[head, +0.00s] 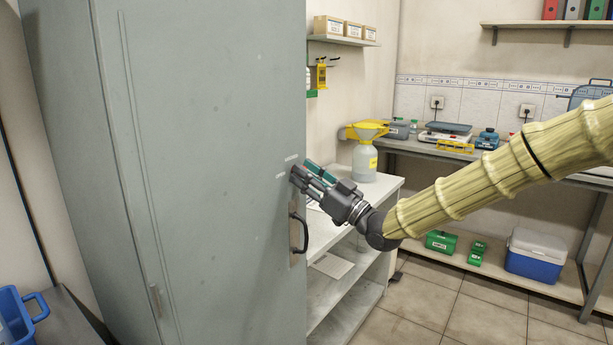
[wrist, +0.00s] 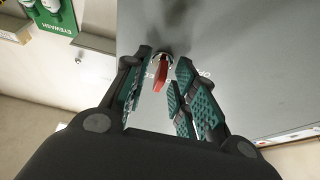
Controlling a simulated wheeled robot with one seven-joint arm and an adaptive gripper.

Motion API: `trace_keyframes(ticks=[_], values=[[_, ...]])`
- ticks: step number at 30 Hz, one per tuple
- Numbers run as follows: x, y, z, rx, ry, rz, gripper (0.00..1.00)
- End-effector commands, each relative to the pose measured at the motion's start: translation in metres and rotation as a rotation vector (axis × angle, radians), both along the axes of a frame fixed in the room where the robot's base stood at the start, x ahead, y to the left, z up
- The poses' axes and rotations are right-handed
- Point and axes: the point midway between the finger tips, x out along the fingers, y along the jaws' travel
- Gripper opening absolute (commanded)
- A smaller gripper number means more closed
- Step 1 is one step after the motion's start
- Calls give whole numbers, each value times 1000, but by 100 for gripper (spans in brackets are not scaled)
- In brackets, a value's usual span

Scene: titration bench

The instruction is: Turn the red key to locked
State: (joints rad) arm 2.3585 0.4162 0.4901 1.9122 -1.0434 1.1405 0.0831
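The red key (wrist: 160,74) sits in a round lock on the face of the grey cabinet door (head: 220,120). In the wrist view it lies between the two fingers of my gripper (wrist: 166,85), with a gap on each side. My gripper is open, its green-padded fingers reaching toward the door. In the head view my gripper (head: 302,178) is at the door's right edge, above the dark door handle (head: 304,235), and it hides the key there.
A white shelf unit (head: 370,190) with a wash bottle (head: 365,162) under a yellow funnel stands right of the cabinet. A blue and white cooler (head: 538,255) and green boxes (head: 441,241) are on the low shelf behind. The tiled floor between is clear.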

Motion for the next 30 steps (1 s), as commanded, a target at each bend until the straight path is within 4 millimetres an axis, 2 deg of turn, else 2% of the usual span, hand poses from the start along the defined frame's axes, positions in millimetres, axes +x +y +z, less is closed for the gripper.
trace_keyframes(ticks=[11,30], values=[[-3,-4,-2,1,1,-1,29],[-57,-80,-40,1,1,-1,29]])
